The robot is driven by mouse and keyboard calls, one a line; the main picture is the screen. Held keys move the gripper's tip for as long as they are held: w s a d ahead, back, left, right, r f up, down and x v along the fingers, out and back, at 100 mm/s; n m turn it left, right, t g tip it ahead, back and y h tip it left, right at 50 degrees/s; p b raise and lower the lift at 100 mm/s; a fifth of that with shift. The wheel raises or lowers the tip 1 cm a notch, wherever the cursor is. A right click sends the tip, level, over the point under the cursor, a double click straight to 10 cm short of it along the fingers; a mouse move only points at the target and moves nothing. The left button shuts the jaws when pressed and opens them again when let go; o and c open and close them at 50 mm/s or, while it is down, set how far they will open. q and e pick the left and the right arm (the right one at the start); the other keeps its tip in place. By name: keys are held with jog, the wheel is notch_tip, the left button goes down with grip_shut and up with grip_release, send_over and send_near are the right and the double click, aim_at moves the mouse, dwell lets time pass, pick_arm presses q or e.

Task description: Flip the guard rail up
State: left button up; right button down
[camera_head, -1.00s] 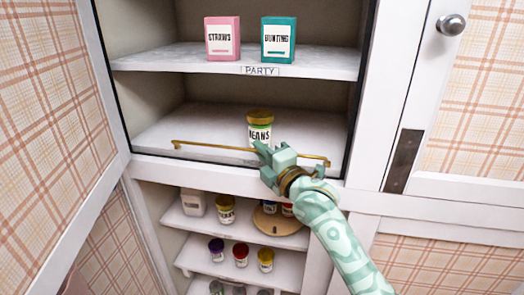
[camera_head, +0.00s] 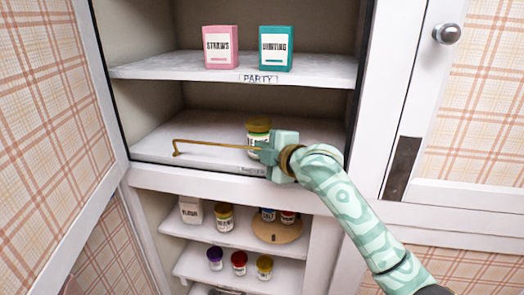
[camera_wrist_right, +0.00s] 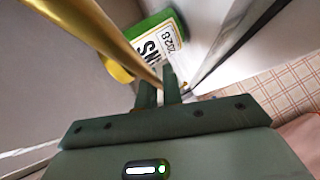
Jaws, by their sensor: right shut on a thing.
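The brass guard rail (camera_head: 215,144) runs along the front of the middle shelf. At its left end a short arm stands up from the shelf edge, so the long bar is above the shelf surface. My right gripper (camera_head: 266,150) is shut on the bar, and it hides the rail's right part. In the right wrist view the rail (camera_wrist_right: 115,40) runs down to the closed fingers (camera_wrist_right: 160,90). My left gripper is not in view.
A beans jar (camera_head: 257,132) stands close behind the rail and gripper, partly hidden. A pink straws box (camera_head: 220,47) and a teal bunting box (camera_head: 275,47) stand above. An open door (camera_head: 45,110) is at left.

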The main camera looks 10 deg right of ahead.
jog(key=c, duration=1.5)
grip_release()
jog(key=shift+c, duration=0.2)
jog(key=shift+s, duration=0.1)
jog(key=b+v, duration=0.2)
jog(key=v, duration=1.4)
jog(key=shift+b, duration=0.35)
